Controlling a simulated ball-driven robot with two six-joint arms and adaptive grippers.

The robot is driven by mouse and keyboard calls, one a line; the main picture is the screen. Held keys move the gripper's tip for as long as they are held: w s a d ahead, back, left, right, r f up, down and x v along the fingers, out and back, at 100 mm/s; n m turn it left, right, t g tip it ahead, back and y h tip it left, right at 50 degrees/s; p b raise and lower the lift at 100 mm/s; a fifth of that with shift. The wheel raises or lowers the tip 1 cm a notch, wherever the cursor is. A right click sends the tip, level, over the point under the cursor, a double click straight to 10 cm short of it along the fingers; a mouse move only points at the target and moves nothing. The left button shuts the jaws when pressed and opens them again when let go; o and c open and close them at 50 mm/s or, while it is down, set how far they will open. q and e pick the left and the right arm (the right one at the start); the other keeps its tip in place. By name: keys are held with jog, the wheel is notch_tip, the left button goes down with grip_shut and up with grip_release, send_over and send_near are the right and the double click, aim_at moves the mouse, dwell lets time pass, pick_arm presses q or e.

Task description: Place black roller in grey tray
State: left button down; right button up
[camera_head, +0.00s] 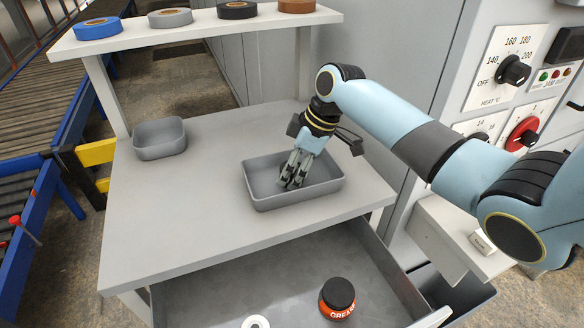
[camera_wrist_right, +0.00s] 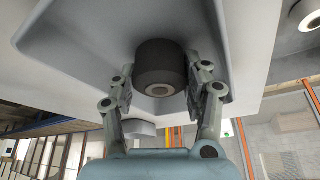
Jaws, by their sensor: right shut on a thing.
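The grey tray (camera_head: 300,197) sits on the bench top, right of its middle in the head view. My right gripper (camera_head: 291,181) reaches down inside the tray, its fingers between the walls. In the right wrist view my right gripper (camera_wrist_right: 160,92) is shut on the black roller (camera_wrist_right: 158,58), a dark short cylinder with a pale round core. The roller is within the tray walls (camera_wrist_right: 90,40); I cannot tell whether it touches the floor. In the head view the fingers mostly hide the roller. My left gripper is not in view.
A smaller grey bin (camera_head: 160,139) stands at the bench's left. A shelf (camera_head: 210,31) behind holds several tape rolls. Below the front edge an open drawer (camera_head: 205,302) holds a grease jar (camera_head: 337,298) and a white ring (camera_head: 256,322). A control cabinet (camera_head: 480,75) stands right.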

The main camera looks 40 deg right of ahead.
jog(key=o, duration=1.2)
jog(key=shift+f, duration=0.1)
jog(key=shift+o, duration=0.2)
jog(key=v, duration=1.2)
